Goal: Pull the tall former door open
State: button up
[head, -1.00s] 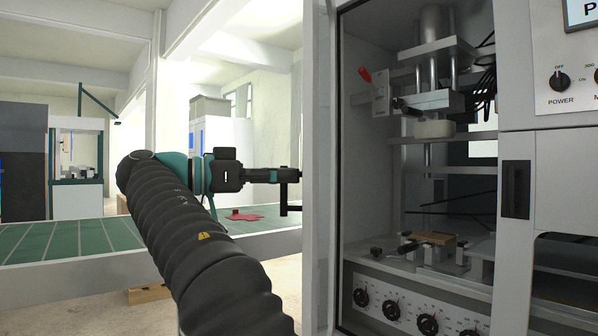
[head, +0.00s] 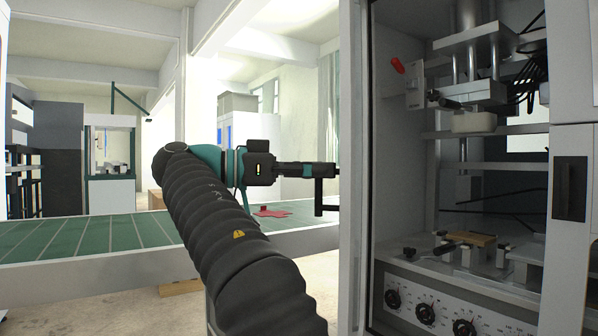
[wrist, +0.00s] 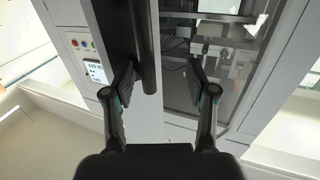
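The former (head: 397,250) stands at the right in the head view, with its inside showing. A tall pale upright panel (head: 353,170) runs along its left edge. I cannot tell from this view whether it is the door or the frame. My gripper (wrist: 165,85) reaches in from the left, beside this panel; its tips are partly hidden in the head view. In the wrist view its two fingers are apart. A dark bar (wrist: 143,45), which looks like the door handle, lies between them, close to the left finger. I cannot tell whether they touch.
Inside the former are a press head (head: 472,95), a red-tipped lever (head: 398,65) and a row of dials (head: 425,312). A green-topped conveyor (head: 90,240) runs behind my arm, with a red item (head: 272,211) on it. Floor shows below the conveyor.

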jog(key=shift+a+f, duration=0.15)
jog(key=shift+a, duration=0.45)
jog(key=shift+a+f, duration=0.15)
jog(key=shift+a, duration=0.4)
jog(key=shift+d, duration=0.1)
